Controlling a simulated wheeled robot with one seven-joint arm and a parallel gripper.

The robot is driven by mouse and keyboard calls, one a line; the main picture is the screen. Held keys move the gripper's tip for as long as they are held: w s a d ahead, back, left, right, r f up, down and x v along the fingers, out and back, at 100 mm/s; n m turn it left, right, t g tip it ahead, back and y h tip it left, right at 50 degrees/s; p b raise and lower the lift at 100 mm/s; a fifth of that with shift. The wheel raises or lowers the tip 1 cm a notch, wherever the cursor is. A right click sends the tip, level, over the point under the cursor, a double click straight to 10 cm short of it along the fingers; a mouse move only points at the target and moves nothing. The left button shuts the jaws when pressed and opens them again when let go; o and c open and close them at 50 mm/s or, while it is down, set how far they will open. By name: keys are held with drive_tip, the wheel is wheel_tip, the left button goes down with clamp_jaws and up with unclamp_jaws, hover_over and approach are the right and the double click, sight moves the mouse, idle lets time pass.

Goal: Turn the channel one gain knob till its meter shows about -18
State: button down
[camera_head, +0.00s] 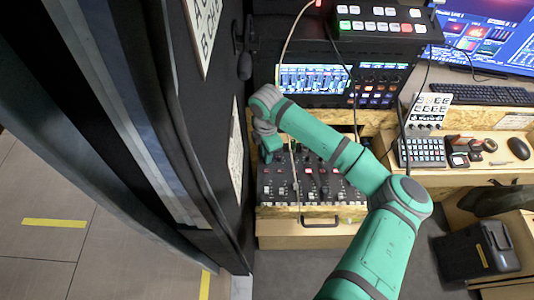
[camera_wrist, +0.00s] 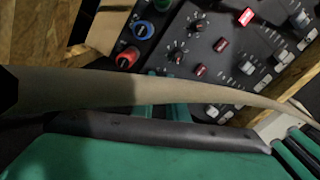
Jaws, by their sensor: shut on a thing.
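The audio mixer (camera_head: 310,180) is a dark panel with rows of small knobs, low in front of the rack. My gripper (camera_head: 268,157) points down at the mixer's upper left, where the channel one gain knob would be. In the wrist view my teal fingertips (camera_wrist: 163,112) are close together and partly covered by a pale cable. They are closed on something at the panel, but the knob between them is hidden. The lit screen (camera_head: 312,79) shows level bars, too small to read a value.
A pale cable (camera_wrist: 150,90) crosses in front of my fingers. A red knob (camera_wrist: 128,57) and a blue knob (camera_wrist: 143,30) stand close by. A dark wall panel (camera_head: 215,130) is tight on the left. A keyboard (camera_head: 480,94) and keypad (camera_head: 422,153) lie on the right desk.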

drive_tip(key=m, duration=0.5)
drive_tip(key=shift+m, duration=0.3)
drive_tip(key=m, duration=1)
drive_tip(key=shift+m, duration=0.4)
drive_tip(key=m, duration=0.4)
drive_tip(key=shift+m, duration=0.4)
drive_tip(key=c, duration=1.7)
unclamp_jaws()
drive_tip(key=shift+c, duration=0.2)
drive_tip(key=shift+r, duration=0.1)
